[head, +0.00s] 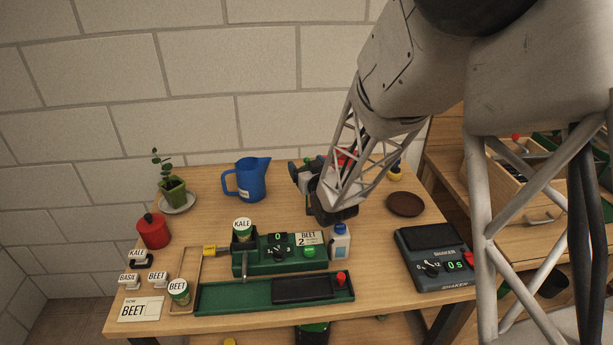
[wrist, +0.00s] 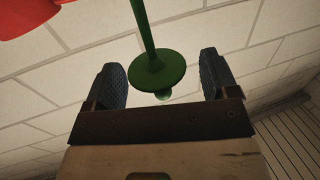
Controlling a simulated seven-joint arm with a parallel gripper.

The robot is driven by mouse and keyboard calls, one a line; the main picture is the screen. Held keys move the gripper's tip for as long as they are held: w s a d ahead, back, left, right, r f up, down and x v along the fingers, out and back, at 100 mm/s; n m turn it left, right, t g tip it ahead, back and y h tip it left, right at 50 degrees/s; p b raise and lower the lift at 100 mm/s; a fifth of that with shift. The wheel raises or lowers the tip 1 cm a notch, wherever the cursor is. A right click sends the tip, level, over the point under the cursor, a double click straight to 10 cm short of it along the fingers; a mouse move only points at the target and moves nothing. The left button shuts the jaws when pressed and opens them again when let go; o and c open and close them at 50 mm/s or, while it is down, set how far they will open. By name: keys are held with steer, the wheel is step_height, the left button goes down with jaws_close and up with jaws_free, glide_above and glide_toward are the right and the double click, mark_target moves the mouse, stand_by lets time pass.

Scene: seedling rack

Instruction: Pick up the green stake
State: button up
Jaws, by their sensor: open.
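The green stake (wrist: 147,25) shows in the wrist view as a thin green rod with a round green disc, with a pale greenish tip below the disc. The disc lies between the two dark fingers of my gripper (wrist: 162,82), with a visible gap on each side. My gripper is open. In the head view my gripper (head: 308,174) is over the back of the table, right of the blue jug, and a bit of green shows at it. The arm hides most of the stake there. I cannot tell the stake's depth relative to the fingertips.
A blue jug (head: 252,180) stands left of my gripper. A green machine (head: 265,262), a white bottle (head: 340,242) and a shaker (head: 436,258) stand in front. A brown saucer (head: 405,204) is to the right. A red shape (wrist: 30,12) shows in the wrist view.

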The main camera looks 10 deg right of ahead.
stand_by(0.4)
steer(key=c, duration=1)
steer(key=shift+r, duration=0.1)
step_height(320, 180, up, 18)
stand_by(0.4)
stand_by(0.5)
